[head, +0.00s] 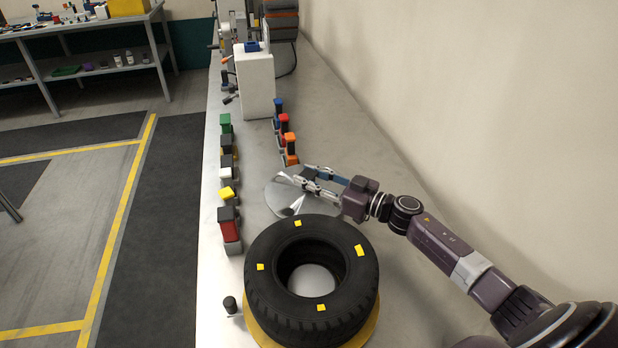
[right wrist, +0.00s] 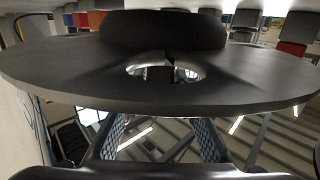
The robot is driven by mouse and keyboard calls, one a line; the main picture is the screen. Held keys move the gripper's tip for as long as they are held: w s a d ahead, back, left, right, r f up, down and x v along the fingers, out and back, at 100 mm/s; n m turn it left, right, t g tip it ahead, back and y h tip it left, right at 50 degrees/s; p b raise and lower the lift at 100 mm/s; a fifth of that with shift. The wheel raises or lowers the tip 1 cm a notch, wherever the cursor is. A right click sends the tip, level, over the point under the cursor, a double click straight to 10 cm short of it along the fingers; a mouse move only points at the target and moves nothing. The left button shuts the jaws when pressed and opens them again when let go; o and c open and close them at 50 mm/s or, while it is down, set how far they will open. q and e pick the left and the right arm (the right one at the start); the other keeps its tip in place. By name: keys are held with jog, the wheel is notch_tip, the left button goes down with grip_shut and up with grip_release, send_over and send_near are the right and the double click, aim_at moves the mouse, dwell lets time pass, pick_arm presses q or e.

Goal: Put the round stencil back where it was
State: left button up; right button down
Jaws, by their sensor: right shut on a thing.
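The round stencil, a flat grey disc (head: 284,202), shows in the head view on or just above the bench, just behind the tyre (head: 256,285). My right gripper (head: 298,179) reaches in from the right, and its fingers cover part of the disc. It is shut on the stencil. In the right wrist view the stencil (right wrist: 65,72) spans the picture, with an opening near its middle, and the fingers (right wrist: 165,130) reach up to it from below. I cannot tell whether the disc touches the bench. My left gripper is not in view.
The tyre with yellow markers rests on a yellow base (head: 370,335) at the front. Several coloured-top stamps or bottles stand in a row along the left bench edge (head: 226,196). A shorter row (head: 284,124) and a white box (head: 254,82) stand farther back. The bench right of these is clear.

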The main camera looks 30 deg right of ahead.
jog(key=shift+f, duration=0.55)
jog(key=c, duration=1.5)
grip_release()
jog(key=shift+r, duration=0.5)
jog(key=shift+s+d, duration=0.2)
jog(key=shift+s, duration=0.1)
jog(key=v, duration=1.1)
jog(key=shift+s+d+r+b, duration=0.1)
jog(key=shift+s+r+b, duration=0.05)
jog(key=shift+b, duration=0.2)
